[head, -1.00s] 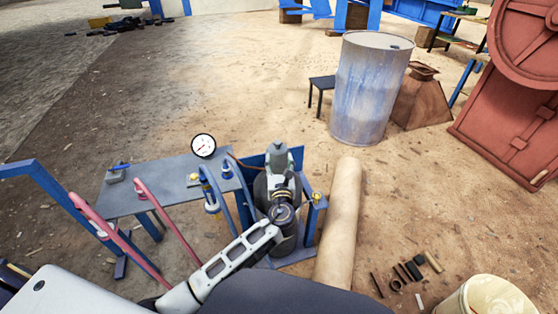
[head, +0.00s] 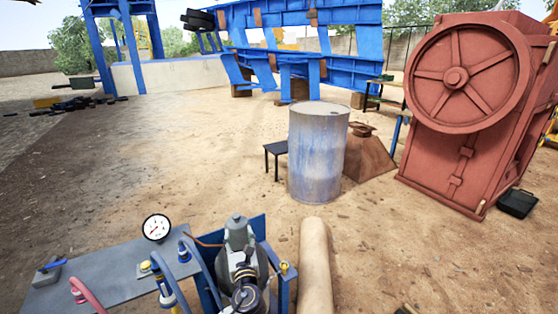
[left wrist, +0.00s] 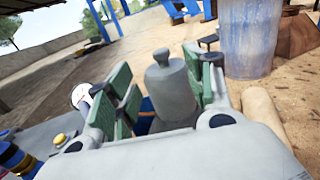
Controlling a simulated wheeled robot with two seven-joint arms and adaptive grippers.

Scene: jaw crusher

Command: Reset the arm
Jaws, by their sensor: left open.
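My left gripper (head: 244,272) is at the bottom middle of the head view, close in front of a grey knobbed cylinder (head: 238,234) on the blue-framed bench. In the left wrist view my left gripper (left wrist: 158,78) has its green-padded fingers spread apart. The grey cylinder (left wrist: 172,92) shows in the gap between them. The fingers look apart from the cylinder, but I cannot tell whether one touches it. My right gripper is not in view.
A blue-grey bench (head: 105,272) with a pressure gauge (head: 156,227) and hoses stands at lower left. A beige roll (head: 316,262) lies right of it. A worn blue drum (head: 318,155) and a red jaw crusher (head: 470,110) stand farther back. Open dirt lies between.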

